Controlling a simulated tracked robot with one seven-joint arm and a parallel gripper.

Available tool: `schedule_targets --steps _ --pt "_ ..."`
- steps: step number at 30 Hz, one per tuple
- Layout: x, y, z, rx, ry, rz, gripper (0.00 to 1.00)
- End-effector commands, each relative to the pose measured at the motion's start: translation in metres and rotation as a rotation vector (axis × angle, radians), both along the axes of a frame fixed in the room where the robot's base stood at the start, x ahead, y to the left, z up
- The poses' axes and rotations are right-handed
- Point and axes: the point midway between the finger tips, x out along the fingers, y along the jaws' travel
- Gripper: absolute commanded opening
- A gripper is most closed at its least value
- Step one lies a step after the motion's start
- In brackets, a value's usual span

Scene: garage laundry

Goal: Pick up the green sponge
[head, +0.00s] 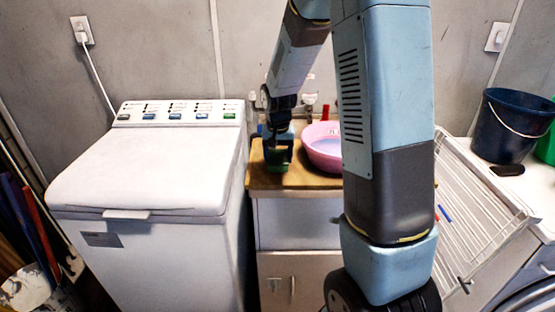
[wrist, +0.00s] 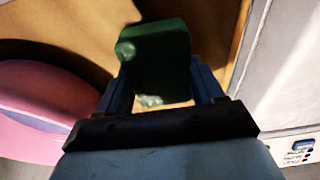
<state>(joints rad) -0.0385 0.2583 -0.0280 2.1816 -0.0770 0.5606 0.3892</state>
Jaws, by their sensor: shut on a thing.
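The green sponge (wrist: 160,58) is a dark green block between the two fingers of my gripper (wrist: 162,85) in the wrist view. The fingers press on its left and right sides. In the head view my gripper (head: 278,160) points down over the left part of the wooden counter (head: 295,185), with a sliver of the green sponge (head: 277,170) showing below it. I cannot tell whether the sponge touches the counter.
A pink basin (head: 322,150) stands on the counter just right of my gripper; it also shows in the wrist view (wrist: 40,95). A white washing machine (head: 140,175) is at left. A dark blue bucket (head: 510,125) and a white rack (head: 475,200) are at right.

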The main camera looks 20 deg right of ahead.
Motion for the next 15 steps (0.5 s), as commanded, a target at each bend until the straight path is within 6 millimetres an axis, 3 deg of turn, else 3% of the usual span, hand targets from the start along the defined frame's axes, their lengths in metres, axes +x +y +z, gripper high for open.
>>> schedule_targets --steps 4,15 --pt "-0.001 0.0 0.025 0.0 -0.004 0.0 0.4" --pt "-0.052 0.007 0.084 0.0 -0.004 0.001 0.4"
